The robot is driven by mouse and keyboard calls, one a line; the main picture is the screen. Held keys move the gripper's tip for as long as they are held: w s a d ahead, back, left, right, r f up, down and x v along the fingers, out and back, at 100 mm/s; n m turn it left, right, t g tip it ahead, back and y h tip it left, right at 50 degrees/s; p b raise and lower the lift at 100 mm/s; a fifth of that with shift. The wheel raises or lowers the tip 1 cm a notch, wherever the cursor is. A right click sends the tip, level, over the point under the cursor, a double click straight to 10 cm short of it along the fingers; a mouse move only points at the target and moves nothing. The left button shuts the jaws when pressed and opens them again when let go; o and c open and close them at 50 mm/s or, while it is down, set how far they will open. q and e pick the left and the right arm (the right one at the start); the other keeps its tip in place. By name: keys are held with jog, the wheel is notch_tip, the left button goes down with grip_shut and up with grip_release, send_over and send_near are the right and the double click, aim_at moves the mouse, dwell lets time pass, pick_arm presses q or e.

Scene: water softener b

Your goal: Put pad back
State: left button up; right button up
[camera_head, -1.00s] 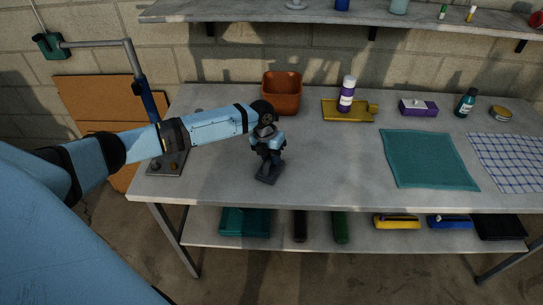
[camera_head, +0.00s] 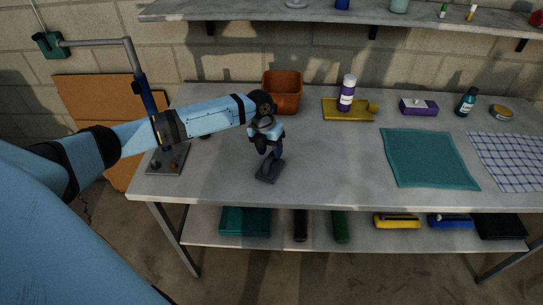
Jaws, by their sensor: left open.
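My left gripper (camera_head: 264,146) is over the left part of the grey table, pointing down, with its jaws open. A small dark grey flat block (camera_head: 269,171), which may be the pad, is just below the fingertips. The block looks slightly slanted in the picture. I cannot tell whether the fingers touch it. A teal cloth-like mat (camera_head: 430,160) lies flat on the right side of the table, and a blue-and-white checked cloth (camera_head: 508,160) lies beside it. My right gripper is not in view.
An orange-brown bin (camera_head: 282,91) stands behind the gripper. A yellow tray (camera_head: 362,115) with a purple-and-white bottle (camera_head: 347,93) is right of it. A purple box (camera_head: 419,107) is further right. A dark plate (camera_head: 167,160) with a post stands at the left edge. The table's middle is clear.

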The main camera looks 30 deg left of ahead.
pick_arm(q)
notch_tip(320, 180, up, 9)
jog(key=a, duration=0.2)
jog(key=s+d+f+n, duration=0.1)
jog(key=d+f, duration=0.2)
jog(key=s+d+f+n+t+h, duration=0.1)
jog(key=d+f+n, duration=0.1)
jog(key=d+f, duration=0.1)
jog(key=s+d+f+n, duration=0.2)
jog(key=d+f, duration=0.1)
jog(key=d, duration=0.1)
jog(key=shift+d+f+t+h+b, duration=0.1)
jog(key=shift+d+t+h+b, duration=0.2)
jog(key=shift+t+b, duration=0.1)
jog(key=s+d+f+n+t+h, duration=0.25)
jog(key=s+d+f+n, duration=0.25)
jog(key=s+d+n, duration=0.3)
jog(key=s+d+f+n+t+y, duration=0.1)
jog(key=s+f+n+t+y, duration=0.2)
jog(key=s+n, duration=1.2)
notch_tip(320, 180, down, 4)
jog(key=n+t, duration=0.3)
jog(key=shift+s+d+f, duration=0.15)
jog(key=shift+s, duration=0.2)
jog(key=r+p, duration=0.5)
jog(key=p, duration=0.1)
jog(key=shift+a+r, duration=0.2)
jog(key=shift+r, duration=0.2)
